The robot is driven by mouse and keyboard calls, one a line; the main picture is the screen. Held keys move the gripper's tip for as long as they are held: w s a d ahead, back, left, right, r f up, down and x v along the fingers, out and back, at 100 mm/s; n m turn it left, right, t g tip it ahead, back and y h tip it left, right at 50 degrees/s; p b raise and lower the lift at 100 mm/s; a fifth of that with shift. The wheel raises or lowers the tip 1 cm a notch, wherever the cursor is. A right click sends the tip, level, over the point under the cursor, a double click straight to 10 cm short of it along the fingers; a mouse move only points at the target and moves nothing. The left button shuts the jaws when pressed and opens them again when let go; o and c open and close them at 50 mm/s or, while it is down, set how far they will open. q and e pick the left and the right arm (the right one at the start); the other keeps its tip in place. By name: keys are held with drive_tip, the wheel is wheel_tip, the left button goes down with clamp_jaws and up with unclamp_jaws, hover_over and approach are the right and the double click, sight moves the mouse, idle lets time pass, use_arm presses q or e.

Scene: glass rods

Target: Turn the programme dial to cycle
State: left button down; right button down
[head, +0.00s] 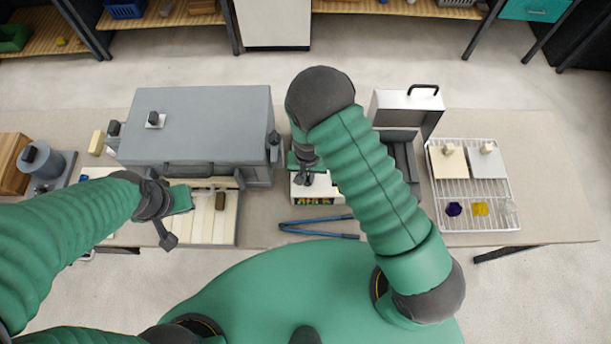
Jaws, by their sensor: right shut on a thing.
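My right gripper (307,172) points down over a small white box (315,190), just right of the grey kiln-like cabinet (195,125). It is shut on a small dark thing, mostly hidden by the gripper. My forearm covers much of the area beside it. I cannot make out a programme dial or its markings for sure. A dark knob (273,139) sticks out at the cabinet's right side. My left gripper (175,215) hangs in front of the cabinet, above a pale slatted board (218,228), apart from the right one. Whether its jaws are open is unclear.
Blue-handled tongs (318,234) lie near the front edge. At the right is a white wire rack (472,212) with blocks and coloured glass pieces. A grey pot (42,163) stands at the far left.

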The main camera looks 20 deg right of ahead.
drive_tip(key=shift+w+d+r+m, duration=0.1)
drive_tip(key=shift+w+d+m, duration=0.2)
drive_tip(key=shift+m, duration=1)
drive_tip(key=m, duration=0.2)
drive_tip(key=shift+w+a+m, duration=0.1)
drive_tip(key=shift+a+m, duration=0.2)
drive_tip(key=shift+a, duration=0.05)
drive_tip(key=shift+d+m, duration=0.15)
drive_tip(key=shift+m, duration=0.95)
use_arm(q)
drive_tip(key=shift+d, duration=0.5)
use_arm(e)
drive_tip(key=shift+m, duration=0.4)
drive_tip(key=c, duration=1.6)
unclamp_jaws()
use_arm(q)
drive_tip(key=shift+w, duration=0.25)
use_arm(e)
drive_tip(key=shift+o, duration=0.6)
